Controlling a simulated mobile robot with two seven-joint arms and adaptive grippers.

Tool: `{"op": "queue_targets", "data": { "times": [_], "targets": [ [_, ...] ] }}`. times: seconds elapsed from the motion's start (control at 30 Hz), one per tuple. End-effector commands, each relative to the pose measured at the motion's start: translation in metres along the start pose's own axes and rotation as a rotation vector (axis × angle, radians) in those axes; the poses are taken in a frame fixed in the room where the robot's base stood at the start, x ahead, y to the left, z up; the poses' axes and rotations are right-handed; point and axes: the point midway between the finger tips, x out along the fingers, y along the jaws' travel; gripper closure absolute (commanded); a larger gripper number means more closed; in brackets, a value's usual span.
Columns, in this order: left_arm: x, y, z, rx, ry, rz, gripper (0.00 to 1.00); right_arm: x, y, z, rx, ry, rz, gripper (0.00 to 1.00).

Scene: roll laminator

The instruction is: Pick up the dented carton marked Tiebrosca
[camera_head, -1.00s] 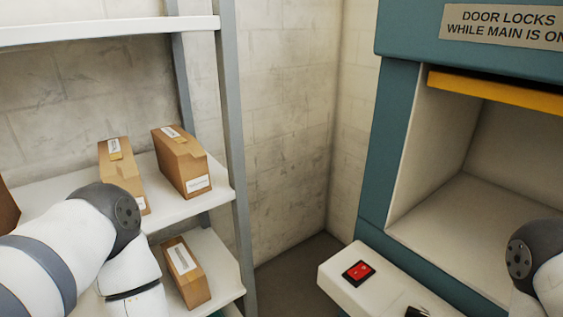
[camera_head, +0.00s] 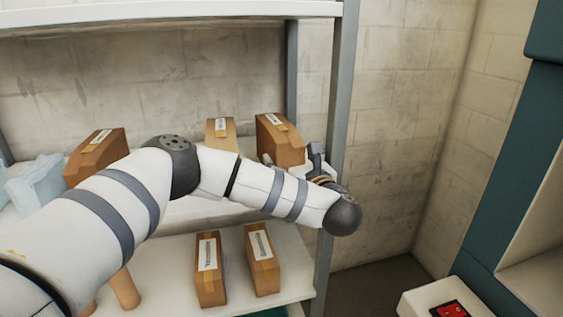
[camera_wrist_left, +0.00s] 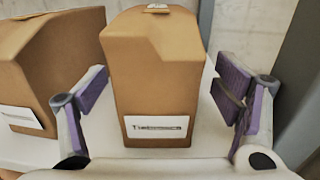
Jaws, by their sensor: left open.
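A brown carton (camera_head: 280,142) stands on the middle shelf near the rack's right post. It also shows in the left wrist view (camera_wrist_left: 155,75), where its front label reads like "Tiebrosca" and its upper right edge looks dented. My left gripper (camera_wrist_left: 160,95) is open, with one purple-padded finger on each side of this carton. Gaps show between the pads and the carton's sides. In the head view, my left gripper (camera_head: 291,160) is at the carton, partly hidden by my wrist. My right gripper is not in view.
Another carton (camera_head: 222,133) stands just left, close to the left finger. A further carton (camera_head: 97,152) and pale blue packages (camera_head: 38,182) are farther left. Two cartons (camera_head: 210,272) (camera_head: 262,262) stand on the lower shelf. The rack post (camera_head: 340,110) is close on the right.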

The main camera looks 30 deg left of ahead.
Motion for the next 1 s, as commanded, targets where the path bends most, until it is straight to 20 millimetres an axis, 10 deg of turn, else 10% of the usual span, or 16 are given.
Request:
{"op": "queue_targets", "data": {
  "times": [0.47,0.67,1.0],
  "targets": [
    [0.048,0.004,0.001,0.0,-0.002,-0.001,0.17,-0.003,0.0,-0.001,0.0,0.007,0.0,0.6],
    [0.047,0.003,0.001,0.0,-0.002,-0.002,0.57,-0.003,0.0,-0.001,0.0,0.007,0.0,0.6],
    [0.047,0.003,0.001,0.0,-0.001,-0.002,0.59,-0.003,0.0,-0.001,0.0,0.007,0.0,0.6]
  ]
}}
